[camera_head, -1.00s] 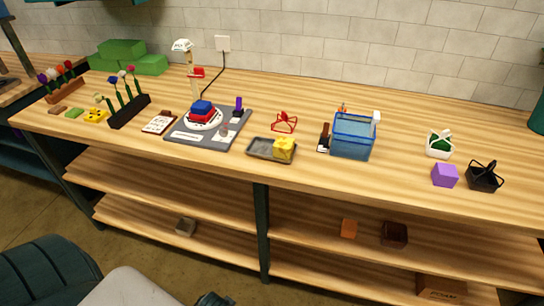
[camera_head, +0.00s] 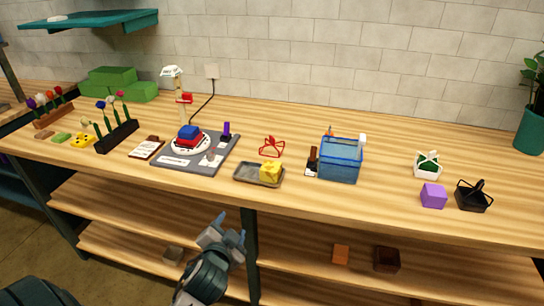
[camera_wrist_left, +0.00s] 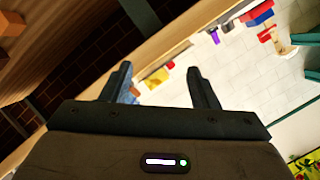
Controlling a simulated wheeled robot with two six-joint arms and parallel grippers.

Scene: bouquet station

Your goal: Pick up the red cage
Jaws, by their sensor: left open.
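The red cage (camera_head: 271,147) is a small open red wire frame. It stands on the wooden table just behind the grey tray, left of the blue basket. My left gripper (camera_head: 232,232) is open and empty, in front of the table's front edge and below the tabletop, to the lower left of the red cage. In the left wrist view its two dark fingers (camera_wrist_left: 161,85) stand apart with nothing held between them. I cannot clearly pick out the red cage in that view. My right gripper is not in view.
A grey tray (camera_head: 245,177) with a yellow block (camera_head: 270,170) stands before the cage. A blue basket (camera_head: 340,162) stands right of it, a grey mat (camera_head: 168,163) with red and blue blocks left. The wooden table (camera_head: 390,195) is clear between the basket and purple cube (camera_head: 433,196).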

